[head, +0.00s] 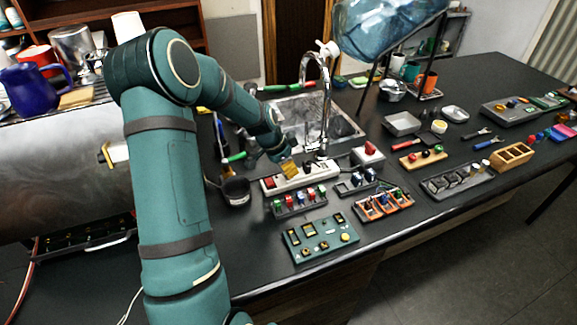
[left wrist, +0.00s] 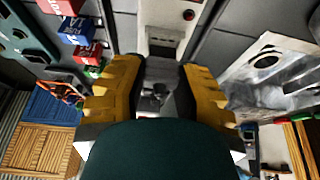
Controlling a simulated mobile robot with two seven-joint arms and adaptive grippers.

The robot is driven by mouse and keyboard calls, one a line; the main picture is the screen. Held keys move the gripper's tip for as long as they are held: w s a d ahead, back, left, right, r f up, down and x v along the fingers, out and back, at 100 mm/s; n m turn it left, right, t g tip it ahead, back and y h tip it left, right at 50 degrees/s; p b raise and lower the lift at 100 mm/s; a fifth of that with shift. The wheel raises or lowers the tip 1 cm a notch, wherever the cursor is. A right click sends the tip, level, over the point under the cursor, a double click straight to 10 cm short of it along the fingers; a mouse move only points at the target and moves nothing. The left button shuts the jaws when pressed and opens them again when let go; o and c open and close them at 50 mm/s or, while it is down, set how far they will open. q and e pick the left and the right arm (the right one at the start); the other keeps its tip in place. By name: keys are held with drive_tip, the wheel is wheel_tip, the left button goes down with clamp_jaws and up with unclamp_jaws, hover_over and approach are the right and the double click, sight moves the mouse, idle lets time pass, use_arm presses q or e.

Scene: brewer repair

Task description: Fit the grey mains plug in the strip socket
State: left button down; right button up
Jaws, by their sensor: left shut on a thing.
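The white strip socket (head: 318,174) lies on the dark worktop in front of the sink, with a red switch at its left end. My left gripper (head: 288,170) is over the left part of the strip, pointing down. In the left wrist view its two yellow fingers (left wrist: 160,75) are shut on the grey mains plug (left wrist: 157,98), which shows only in part between them. The strip (left wrist: 158,20) runs up from just beyond the fingertips there. Whether the plug touches the strip or is in an outlet I cannot tell. My right gripper is not in view.
A rack of coloured blocks (head: 300,203) and a green control panel (head: 320,238) lie in front of the strip. The sink (head: 345,126) with its tall tap (head: 325,95) is close behind. A black cup (head: 236,191) stands left of the strip.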

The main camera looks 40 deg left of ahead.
use_arm(q)
drive_tip(key=shift+f+b, duration=0.7)
drive_tip(key=shift+b, duration=0.75)
idle(2.0)
drive_tip(key=c, duration=0.7)
unclamp_jaws()
drive_tip(key=v, duration=1.2)
